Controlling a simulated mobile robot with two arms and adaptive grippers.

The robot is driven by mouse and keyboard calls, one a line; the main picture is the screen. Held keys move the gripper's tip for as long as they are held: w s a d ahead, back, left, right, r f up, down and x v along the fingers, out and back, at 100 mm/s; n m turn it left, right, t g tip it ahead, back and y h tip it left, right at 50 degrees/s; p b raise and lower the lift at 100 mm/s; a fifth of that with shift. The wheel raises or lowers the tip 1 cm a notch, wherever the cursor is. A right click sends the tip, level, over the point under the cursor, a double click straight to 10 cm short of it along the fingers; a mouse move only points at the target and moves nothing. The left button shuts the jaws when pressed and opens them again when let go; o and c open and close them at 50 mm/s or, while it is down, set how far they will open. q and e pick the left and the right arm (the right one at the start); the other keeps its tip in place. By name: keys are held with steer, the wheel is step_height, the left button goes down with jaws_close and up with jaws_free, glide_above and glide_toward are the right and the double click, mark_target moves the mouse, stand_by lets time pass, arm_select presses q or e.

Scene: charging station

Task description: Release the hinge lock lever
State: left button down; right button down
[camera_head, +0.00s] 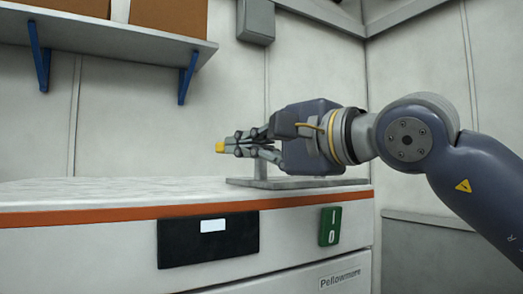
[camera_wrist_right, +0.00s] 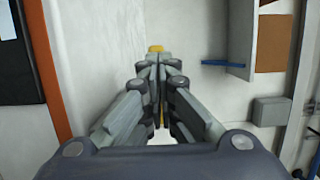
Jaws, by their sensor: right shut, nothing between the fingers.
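My right gripper (camera_head: 238,146) reaches in from the right above the counter, its fingers pointing left. In the wrist view my right gripper (camera_wrist_right: 158,62) has its fingers together, with nothing seen held between them. A small yellow piece (camera_head: 219,147), apparently the tip of the lever, shows just beyond the fingertips. It also shows in the wrist view (camera_wrist_right: 155,48); whether the fingers touch it I cannot tell. A grey plate (camera_head: 330,183) with an upright post lies on the counter below the gripper. The gripper hides much of the lever and hinge. My left gripper is not in view.
The white counter (camera_head: 100,190) has an orange edge strip and is clear on the left. Its front carries a black panel (camera_head: 180,245) and a green switch (camera_head: 330,226). A shelf (camera_head: 110,42) with brown boxes and a grey wall box (camera_head: 256,22) are above.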

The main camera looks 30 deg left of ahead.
steer(key=shift+s+a, duration=0.1)
steer(key=shift+a, duration=0.55)
stand_by(0.3)
